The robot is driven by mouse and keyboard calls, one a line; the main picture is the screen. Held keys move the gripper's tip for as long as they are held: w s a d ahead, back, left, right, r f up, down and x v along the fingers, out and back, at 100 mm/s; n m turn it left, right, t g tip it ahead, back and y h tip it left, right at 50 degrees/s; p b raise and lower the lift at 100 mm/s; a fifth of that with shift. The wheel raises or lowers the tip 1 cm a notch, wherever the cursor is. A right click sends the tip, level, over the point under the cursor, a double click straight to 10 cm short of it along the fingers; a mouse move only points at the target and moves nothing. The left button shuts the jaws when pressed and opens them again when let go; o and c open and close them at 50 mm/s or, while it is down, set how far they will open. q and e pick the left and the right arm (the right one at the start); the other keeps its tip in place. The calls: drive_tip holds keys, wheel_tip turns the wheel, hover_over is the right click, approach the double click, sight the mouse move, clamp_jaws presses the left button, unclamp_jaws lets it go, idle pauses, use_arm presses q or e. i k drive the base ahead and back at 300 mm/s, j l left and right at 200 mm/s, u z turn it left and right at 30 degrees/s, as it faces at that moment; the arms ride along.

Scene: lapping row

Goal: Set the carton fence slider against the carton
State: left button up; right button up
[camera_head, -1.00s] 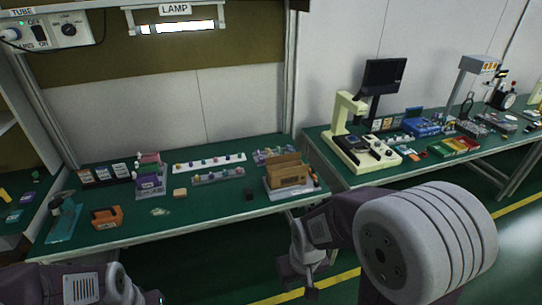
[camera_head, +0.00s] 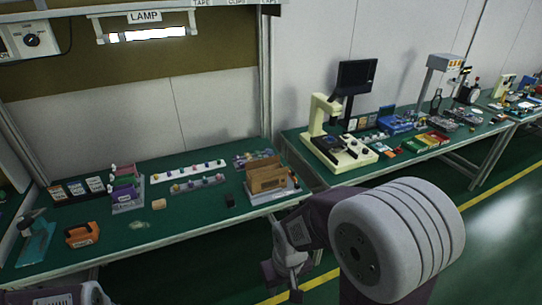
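The open brown carton (camera_head: 268,179) stands at the right end of the near green bench, its flaps up, on a pale base (camera_head: 290,188). A small black block (camera_head: 230,201) sits on the bench just left of the carton, apart from it. I cannot tell for sure which part is the fence slider. My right gripper (camera_head: 283,281) is below and in front of the bench edge, apart from the carton. Its dark fingers look spread, with nothing between them. Only a link of my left arm shows at the bottom left; its gripper is out of view.
The near bench (camera_head: 185,221) also holds an orange case (camera_head: 82,235), a tan block (camera_head: 159,204), a purple bin (camera_head: 125,194) and rows of small parts. A cream microscope (camera_head: 335,148) stands on the second bench to the right. Bench top before the carton's left is mostly clear.

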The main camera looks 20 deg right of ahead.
sight(291, 174)
drive_tip(key=i+l+u, duration=0.1)
drive_tip(key=i+l, duration=0.35)
drive_tip(key=l, duration=0.25)
drive_tip(key=i+l+u, duration=0.15)
drive_tip(key=l, duration=0.25)
drive_tip(key=i+l, duration=0.25)
drive_tip(key=i+l+u, duration=0.15)
drive_tip(key=l, duration=0.35)
drive_tip(key=i+l, duration=0.2)
drive_tip(key=l, duration=0.2)
drive_tip(key=u, duration=0.05)
